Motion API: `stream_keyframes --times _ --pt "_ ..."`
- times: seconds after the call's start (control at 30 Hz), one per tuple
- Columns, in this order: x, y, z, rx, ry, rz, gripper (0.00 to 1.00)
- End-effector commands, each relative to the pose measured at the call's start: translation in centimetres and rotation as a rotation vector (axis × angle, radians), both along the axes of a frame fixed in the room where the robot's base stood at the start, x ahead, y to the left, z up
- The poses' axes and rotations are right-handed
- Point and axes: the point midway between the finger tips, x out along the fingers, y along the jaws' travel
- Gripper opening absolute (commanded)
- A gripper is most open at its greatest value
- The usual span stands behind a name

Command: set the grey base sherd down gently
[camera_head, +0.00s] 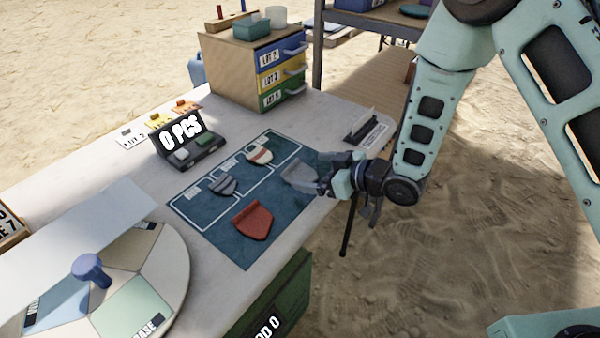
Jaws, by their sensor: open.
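A light grey sherd (297,175) lies at the right edge of the blue mat (205,220), just left of my gripper (321,172). My gripper is open, its fingertips close to the sherd's right side. I cannot tell whether they touch it. A darker grey sherd (224,185) lies on the mat to the left, in a white outlined box. A cream sherd with a reddish band (260,154) lies at the mat's back, and a red sherd (253,221) lies near its front.
A sign reading 0 PCS (180,132) stands behind the mat. A drawer cabinet (235,75) stands at the back, a round divided tray (165,260) at the front left. A dark slotted stand (362,127) is near the table's right edge.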

Motion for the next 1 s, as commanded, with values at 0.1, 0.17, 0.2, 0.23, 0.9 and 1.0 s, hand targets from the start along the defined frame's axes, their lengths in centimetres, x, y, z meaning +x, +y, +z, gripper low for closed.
stream_keyframes --times 0.1,0.17,0.2,0.23,0.9,1.0 --pt "0.5 1.0 -0.4 -0.001 0.000 0.002 0.94" --pt "0.9 1.8 -0.6 0.000 0.000 0.003 0.94" --pt "1.2 2.3 -0.8 0.001 0.000 0.003 0.94" --pt "1.4 2.7 -1.0 0.000 -0.001 0.004 0.94" --pt "2.6 4.1 -1.8 0.000 0.000 -0.001 0.44" --pt "2.6 4.1 -1.8 0.001 0.000 -0.001 0.40"
